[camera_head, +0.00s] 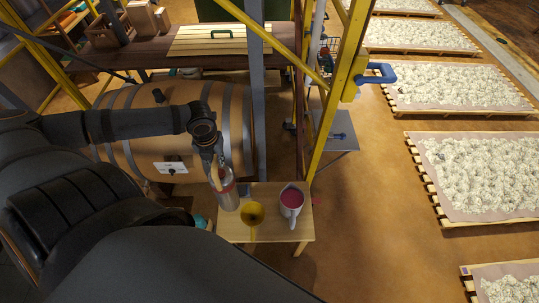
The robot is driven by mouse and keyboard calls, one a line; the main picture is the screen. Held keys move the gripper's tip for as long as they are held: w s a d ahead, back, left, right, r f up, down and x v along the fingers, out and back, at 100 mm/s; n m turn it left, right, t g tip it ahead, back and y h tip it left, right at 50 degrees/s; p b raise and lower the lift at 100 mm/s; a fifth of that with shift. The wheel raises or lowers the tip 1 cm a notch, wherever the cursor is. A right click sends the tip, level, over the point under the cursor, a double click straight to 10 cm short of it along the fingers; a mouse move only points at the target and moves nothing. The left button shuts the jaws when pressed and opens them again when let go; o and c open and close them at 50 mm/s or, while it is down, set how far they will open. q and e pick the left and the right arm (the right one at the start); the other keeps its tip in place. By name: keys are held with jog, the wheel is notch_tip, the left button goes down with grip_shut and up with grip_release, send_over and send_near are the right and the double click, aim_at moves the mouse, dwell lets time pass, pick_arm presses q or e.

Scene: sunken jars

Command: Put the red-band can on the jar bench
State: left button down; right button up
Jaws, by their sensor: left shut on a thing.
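My left gripper (215,168) is shut on a bottle-like container (228,193), greyish and see-through with a reddish tint. It is upright or slightly tilted at the left edge of a small wooden table (275,230); I cannot tell whether its base touches the top. I make out no can with a clear red band, and I cannot tell whether the held container is it. A dark brown bench (128,60) runs along the back with a slatted wooden panel (205,40) bearing a green handle; I cannot tell if it is the jar bench. My right gripper is not in view.
A yellow funnel (252,214) and a jug of dark pink liquid (291,200) stand on the small table, close right of the container. A large wooden barrel (225,115) lies behind. A yellow post (335,100) rises at right. Floor beyond is open, with pallets (480,175).

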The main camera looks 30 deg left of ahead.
aim_at(221, 175)
pick_arm(q)
jog(key=shift+r, duration=0.15)
jog(key=shift+s+r, duration=0.1)
notch_tip(221, 175, down, 6)
jog(key=b, duration=0.4)
jog(key=shift+d, duration=0.1)
jog(key=shift+f+b, duration=0.75)
jog(key=shift+f, duration=1.3)
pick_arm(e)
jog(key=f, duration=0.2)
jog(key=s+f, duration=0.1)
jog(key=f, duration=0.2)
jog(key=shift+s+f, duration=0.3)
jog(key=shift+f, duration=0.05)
pick_arm(q)
jog(key=c, duration=1.3)
grip_release()
jog(key=shift+o, duration=0.4)
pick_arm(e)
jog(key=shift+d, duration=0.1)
